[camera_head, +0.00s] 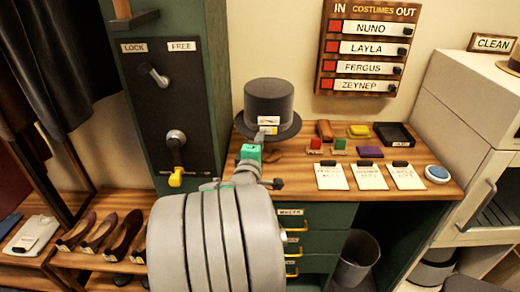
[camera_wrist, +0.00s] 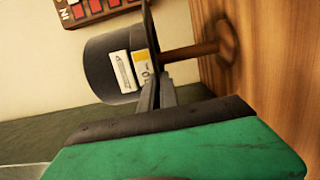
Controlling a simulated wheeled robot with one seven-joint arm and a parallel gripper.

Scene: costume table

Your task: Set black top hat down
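The black top hat (camera_head: 268,97) is upright at the back left of the wooden desk, with a white and yellow tag on its front. In the wrist view the hat (camera_wrist: 104,62) appears sideways, with its brim toward a wooden stand (camera_wrist: 195,50). The stand's stem meets the hat's underside and its round base is on the desk; how firmly the hat rests on it I cannot tell. My gripper (camera_head: 265,136) is at the front of the brim. In the wrist view its fingers (camera_wrist: 156,80) are close together, one each side of the brim edge.
Right of the hat are stamps (camera_head: 327,143), a black tray (camera_head: 395,135), white tags (camera_head: 370,176) and a blue round pad (camera_head: 437,173). A green cabinet (camera_head: 210,60) stands close left. A costumes board (camera_head: 368,45) hangs behind.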

